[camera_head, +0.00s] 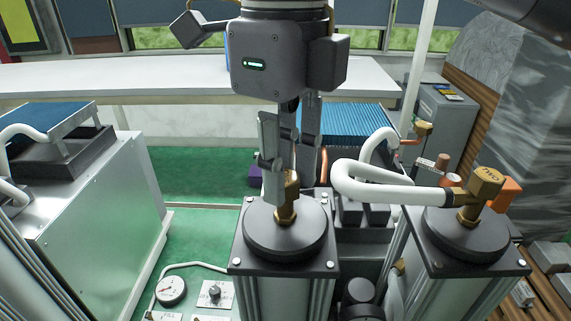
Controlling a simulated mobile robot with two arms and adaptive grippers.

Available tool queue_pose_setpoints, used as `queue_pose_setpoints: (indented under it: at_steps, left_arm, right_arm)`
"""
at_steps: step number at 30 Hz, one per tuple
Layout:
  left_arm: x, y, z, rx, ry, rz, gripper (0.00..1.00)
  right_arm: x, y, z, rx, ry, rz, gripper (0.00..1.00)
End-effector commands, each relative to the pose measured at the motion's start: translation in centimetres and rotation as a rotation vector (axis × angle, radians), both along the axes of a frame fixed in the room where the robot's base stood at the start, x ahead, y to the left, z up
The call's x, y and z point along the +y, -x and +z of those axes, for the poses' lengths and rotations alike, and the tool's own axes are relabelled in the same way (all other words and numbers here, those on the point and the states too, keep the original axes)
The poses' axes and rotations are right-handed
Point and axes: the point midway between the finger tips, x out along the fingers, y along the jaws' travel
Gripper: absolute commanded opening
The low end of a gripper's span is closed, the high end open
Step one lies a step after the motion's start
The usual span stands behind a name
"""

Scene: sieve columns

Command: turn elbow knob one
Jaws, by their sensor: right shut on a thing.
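My right gripper (282,186) comes down from the top centre, with its fingers pointing down. It is shut on the brass elbow knob (286,214) on the round black cap (262,240) of the near middle column. The fingers hide much of the knob's upper part, and no label on it can be read. A second brass elbow (487,183), with lettering that looks like "TWO", stands on the right column's cap (440,236). A white hose runs into it. My left gripper is not in view.
The white hose (385,193) loops between the columns, close to the right of my gripper. A metal cabinet (85,225) stands at the left. A gauge (171,290) and a small dial (214,292) lie low in front. A white bench (120,77) spans the back.

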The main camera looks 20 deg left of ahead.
Motion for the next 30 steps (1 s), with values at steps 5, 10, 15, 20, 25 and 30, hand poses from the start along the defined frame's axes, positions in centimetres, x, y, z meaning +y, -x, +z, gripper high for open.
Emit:
queue_pose_setpoints:
  at_steps: [5,10,15,20,25,30]
  left_arm:
    - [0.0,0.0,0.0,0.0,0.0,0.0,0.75]
    - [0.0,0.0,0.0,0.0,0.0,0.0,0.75]
    - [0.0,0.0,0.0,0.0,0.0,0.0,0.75]
    - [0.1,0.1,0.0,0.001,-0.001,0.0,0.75]
    - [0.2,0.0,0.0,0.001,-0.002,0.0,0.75]
    - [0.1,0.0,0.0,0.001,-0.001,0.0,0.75]
  right_arm:
    - [0.0,-0.1,0.1,-0.003,-0.003,-0.001,0.3]
    - [0.0,0.0,0.1,-0.001,-0.002,0.0,0.41]
    - [0.0,0.0,0.0,-0.001,-0.001,0.001,0.45]
    - [0.0,0.0,0.0,0.0,-0.001,0.001,0.45]
    - [0.0,0.0,0.2,-0.001,-0.001,0.001,0.45]
    - [0.1,0.0,2.0,-0.003,-0.003,0.0,0.45]
